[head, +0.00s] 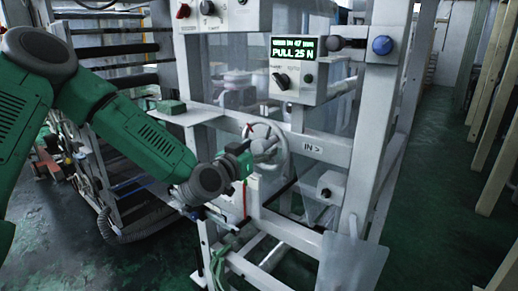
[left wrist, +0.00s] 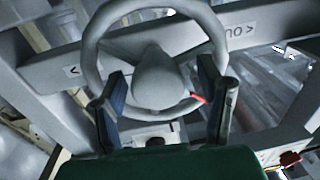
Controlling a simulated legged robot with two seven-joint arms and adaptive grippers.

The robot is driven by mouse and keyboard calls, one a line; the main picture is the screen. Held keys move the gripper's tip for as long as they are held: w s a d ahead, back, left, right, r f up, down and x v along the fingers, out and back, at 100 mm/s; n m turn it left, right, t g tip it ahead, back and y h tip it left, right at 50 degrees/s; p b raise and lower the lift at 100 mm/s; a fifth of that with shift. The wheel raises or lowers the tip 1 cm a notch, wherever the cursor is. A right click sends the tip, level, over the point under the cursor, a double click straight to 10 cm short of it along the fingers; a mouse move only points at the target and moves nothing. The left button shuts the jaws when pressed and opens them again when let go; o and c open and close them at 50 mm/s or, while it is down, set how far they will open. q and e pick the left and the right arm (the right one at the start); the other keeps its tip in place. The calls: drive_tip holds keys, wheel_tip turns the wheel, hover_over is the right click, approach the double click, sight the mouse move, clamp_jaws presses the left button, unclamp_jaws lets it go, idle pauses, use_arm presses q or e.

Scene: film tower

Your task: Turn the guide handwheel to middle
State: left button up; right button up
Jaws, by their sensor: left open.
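The guide handwheel (head: 286,152) is a pale grey ring on the front crossbar of the white frame, and its rim and rounded hub fill the upper middle of the left wrist view (left wrist: 92,42). My left gripper (head: 262,150) is at the wheel's face and hides part of it. In the left wrist view its two fingers stand apart, one on each side of the hub, overlapping the lower rim; I cannot tell whether they touch it. A small red mark (left wrist: 198,97) shows at the wheel's lower right. My right gripper is not in view.
The crossbar carries an "IN >" label (head: 312,149). A display box (head: 298,70) above reads "PULL 25 N". A blue knob (head: 382,45) sits on the right post. A green block (head: 171,107) lies on the left ledge.

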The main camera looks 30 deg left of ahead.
use_arm(q)
drive_tip(key=c, duration=1.3)
drive_tip(key=shift+d, duration=0.15)
clamp_jaws()
drive_tip(key=shift+r+m, duration=0.1)
drive_tip(key=shift+m, duration=1.3)
drive_tip(key=shift+m+b, duration=0.45)
drive_tip(key=shift+m, duration=0.35)
drive_tip(key=m+b, duration=0.2)
drive_tip(key=m, duration=0.2)
drive_tip(key=shift+t, duration=0.4)
drive_tip(key=shift+m, duration=0.4)
